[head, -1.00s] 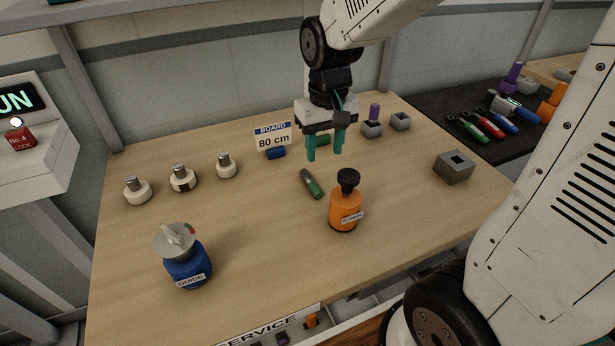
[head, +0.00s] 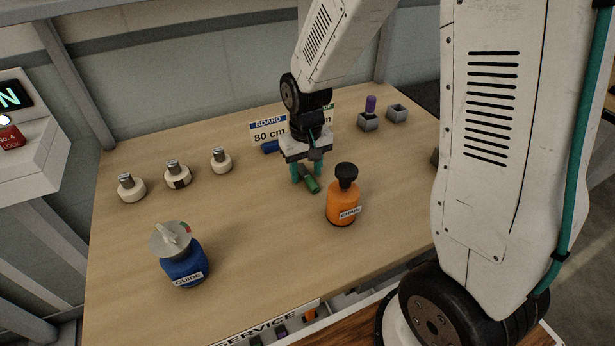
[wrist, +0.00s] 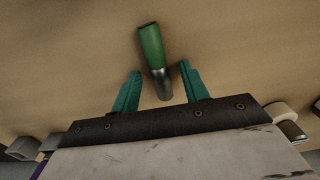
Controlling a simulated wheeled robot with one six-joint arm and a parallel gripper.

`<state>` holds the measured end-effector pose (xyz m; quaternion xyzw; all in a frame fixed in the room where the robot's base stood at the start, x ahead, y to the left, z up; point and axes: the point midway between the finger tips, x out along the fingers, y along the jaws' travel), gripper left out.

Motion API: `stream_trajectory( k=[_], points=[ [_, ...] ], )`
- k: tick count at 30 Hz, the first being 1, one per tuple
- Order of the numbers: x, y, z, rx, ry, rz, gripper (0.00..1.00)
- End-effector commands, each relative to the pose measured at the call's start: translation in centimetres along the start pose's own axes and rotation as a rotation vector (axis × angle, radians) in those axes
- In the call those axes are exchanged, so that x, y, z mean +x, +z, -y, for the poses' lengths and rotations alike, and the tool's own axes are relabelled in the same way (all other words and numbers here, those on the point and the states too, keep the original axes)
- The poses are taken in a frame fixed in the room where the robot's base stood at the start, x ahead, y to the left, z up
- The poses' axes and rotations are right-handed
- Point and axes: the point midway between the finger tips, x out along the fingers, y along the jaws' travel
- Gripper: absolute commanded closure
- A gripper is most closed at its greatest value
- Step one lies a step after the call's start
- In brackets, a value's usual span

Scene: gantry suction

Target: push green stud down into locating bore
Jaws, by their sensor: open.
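The green stud (head: 311,186) lies on its side on the wooden table, partly behind my gripper in the head view. The wrist view shows the stud (wrist: 151,43) with a green body and a silver end. My gripper (head: 306,175) points down at it and is open. In the wrist view my gripper (wrist: 161,70) has one finger on each side of the silver end, with gaps on both sides. Small grey sockets stand at the back right: one holds a purple stud (head: 370,104), and the other socket (head: 397,114) looks empty. I cannot tell which opening is the locating bore.
An orange CHAIN bottle (head: 342,205) stands close to the right of the stud. A blue GUIDE bottle (head: 184,266) stands front left. Several cream knobs (head: 177,177) line the left. A BOARD sign (head: 268,131) stands behind my gripper. The table's front middle is clear.

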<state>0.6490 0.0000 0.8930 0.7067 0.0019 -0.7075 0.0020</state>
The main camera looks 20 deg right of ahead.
Motion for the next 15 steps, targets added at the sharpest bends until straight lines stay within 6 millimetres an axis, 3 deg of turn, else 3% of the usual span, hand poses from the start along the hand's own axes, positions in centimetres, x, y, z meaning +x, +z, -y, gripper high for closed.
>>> stream_trajectory(
  k=[5,10,15],
  points=[
    [0.02,-0.02,-0.01,0.000,0.000,-0.001,0.55],
    [0.00,-0.02,-0.01,0.000,0.000,-0.001,0.97],
    [-0.02,-0.03,-0.01,0.000,0.000,-0.001,1.00]
  ],
)
